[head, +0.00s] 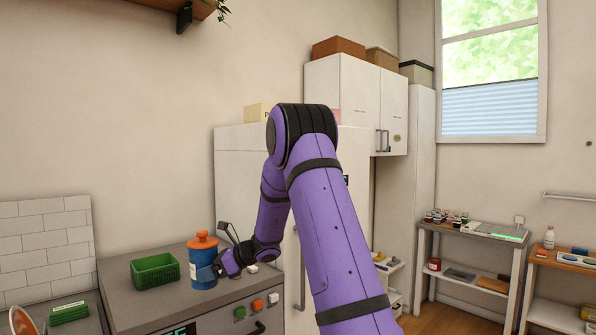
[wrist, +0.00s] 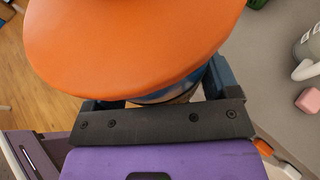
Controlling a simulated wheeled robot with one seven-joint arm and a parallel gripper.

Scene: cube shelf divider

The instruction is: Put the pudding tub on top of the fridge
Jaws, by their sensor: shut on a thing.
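In the wrist view the orange lid (wrist: 135,40) fills the upper middle, with a strip of blue body between the fingers. The tub looks upright; I cannot tell whether its base touches the counter. The white fridge (head: 245,165) stands behind and right of the counter, partly hidden by my arm.
A pale yellow box (head: 257,114) and a pinkish thing (head: 334,115) are on the fridge top, whose middle my arm hides. A green basket (head: 155,271) stands left of the tub. A white wall cabinet (head: 345,90) hangs behind the fridge's right side.

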